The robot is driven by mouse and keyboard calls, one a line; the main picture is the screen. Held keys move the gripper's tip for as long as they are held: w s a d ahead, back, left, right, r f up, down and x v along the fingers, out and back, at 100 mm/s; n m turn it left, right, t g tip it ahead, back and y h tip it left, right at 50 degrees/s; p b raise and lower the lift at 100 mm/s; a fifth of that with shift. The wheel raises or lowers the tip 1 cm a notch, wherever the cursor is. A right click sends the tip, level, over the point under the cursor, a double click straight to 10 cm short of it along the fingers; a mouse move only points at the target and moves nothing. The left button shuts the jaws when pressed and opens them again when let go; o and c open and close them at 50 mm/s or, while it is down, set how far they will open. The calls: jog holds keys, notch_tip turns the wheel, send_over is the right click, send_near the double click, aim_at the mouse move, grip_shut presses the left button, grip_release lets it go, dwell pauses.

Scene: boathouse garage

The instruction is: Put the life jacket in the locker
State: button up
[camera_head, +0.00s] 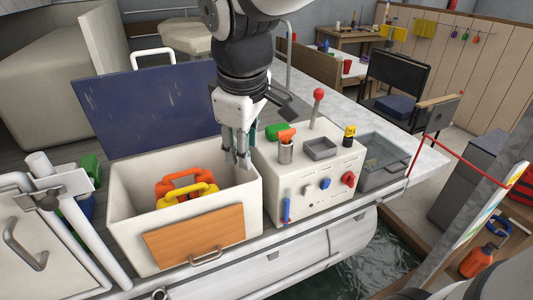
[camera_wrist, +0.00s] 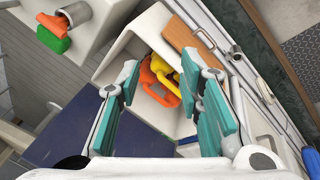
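The locker appears to be the white box (camera_head: 131,228) with its dark blue lid (camera_head: 140,105) raised. Inside lie an orange looped piece (camera_head: 178,187) and a yellow looped piece (camera_head: 188,197), the yellow in front. Either may be the life jacket; I cannot tell whether they are one thing or two. Both also show in the wrist view, orange (camera_wrist: 153,78) and yellow (camera_wrist: 166,66). My gripper (camera_head: 237,160) points down over the right side of the box opening. In the wrist view its teal fingers (camera_wrist: 165,88) are well apart with nothing held between them.
A white control console (camera_head: 300,195) with a red-knobbed lever (camera_head: 318,95) and an orange-topped cup (camera_head: 286,150) stands close right of my gripper. A wooden panel (camera_head: 195,236) is on the box front. Water (camera_head: 375,265) lies below right.

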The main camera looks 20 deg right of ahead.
jog(key=s+d+m+t+y, duration=0.1)
jog(key=s+d+m, duration=0.3)
jog(key=s+m, duration=0.4)
jog(key=s, duration=0.5)
jog(key=shift+s+d+t, duration=0.2)
jog(key=shift+s+t, duration=0.05)
jog(key=shift+t, duration=0.05)
